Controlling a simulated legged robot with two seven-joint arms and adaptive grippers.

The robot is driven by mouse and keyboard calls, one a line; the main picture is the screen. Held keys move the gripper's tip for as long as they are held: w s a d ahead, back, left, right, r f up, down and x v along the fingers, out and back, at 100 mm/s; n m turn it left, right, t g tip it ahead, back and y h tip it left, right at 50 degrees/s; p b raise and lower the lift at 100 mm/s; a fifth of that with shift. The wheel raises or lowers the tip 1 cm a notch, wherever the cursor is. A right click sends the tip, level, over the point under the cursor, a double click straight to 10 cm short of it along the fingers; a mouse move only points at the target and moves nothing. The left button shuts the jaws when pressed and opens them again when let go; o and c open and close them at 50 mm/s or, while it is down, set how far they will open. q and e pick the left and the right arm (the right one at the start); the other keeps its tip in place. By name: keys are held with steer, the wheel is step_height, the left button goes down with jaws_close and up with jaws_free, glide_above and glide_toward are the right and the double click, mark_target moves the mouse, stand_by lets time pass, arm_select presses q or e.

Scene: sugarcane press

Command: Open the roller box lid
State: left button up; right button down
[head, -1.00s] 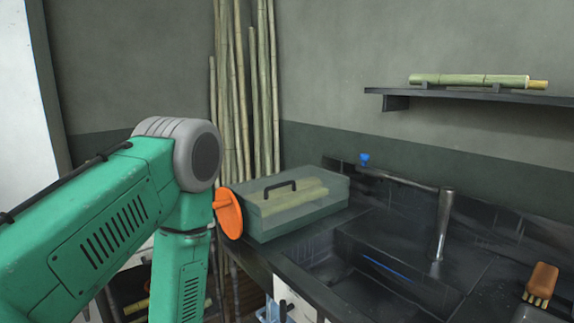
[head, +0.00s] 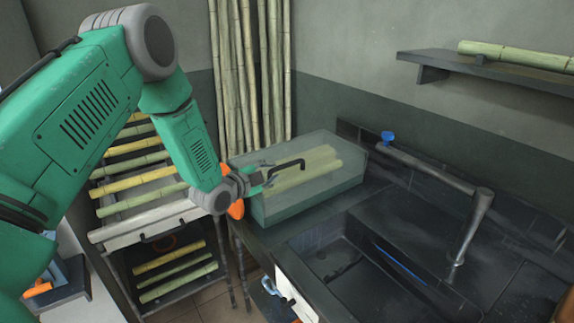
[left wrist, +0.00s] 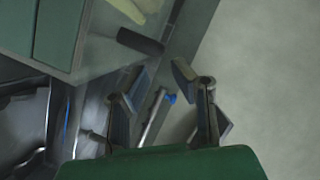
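The roller box (head: 310,195) is a see-through greenish box at the back of the counter, with green cane pieces inside. Its lid looks shut and carries a black bar handle (head: 290,165), which also shows as a dark bar in the left wrist view (left wrist: 140,42). My left gripper (head: 263,177) is at the box's left side, close to the handle's near end. In the left wrist view its fingers (left wrist: 162,75) are spread and empty, with the handle just beyond and left of them. Whether it touches the box is unclear. My right gripper is not in view.
An orange disc (head: 237,209) on the box's left side is partly hidden by my gripper. A dark sink with a tap (head: 472,225) lies to the right. Tall canes (head: 245,80) stand behind, and a cane rack (head: 150,215) stands left. A wall shelf (head: 480,72) is above right.

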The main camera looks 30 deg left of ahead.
mark_target(280, 168)
arm_select(q)
steer(key=x, duration=0.6)
steer(key=shift+a+f, duration=0.2)
steer(key=shift+a, duration=0.2)
steer(key=shift+w+d, duration=0.3)
steer(key=shift+w, duration=0.3)
steer(key=shift+w+d, duration=0.1)
steer(key=shift+d, duration=0.1)
steer(key=shift+a, duration=0.2)
jaws_close()
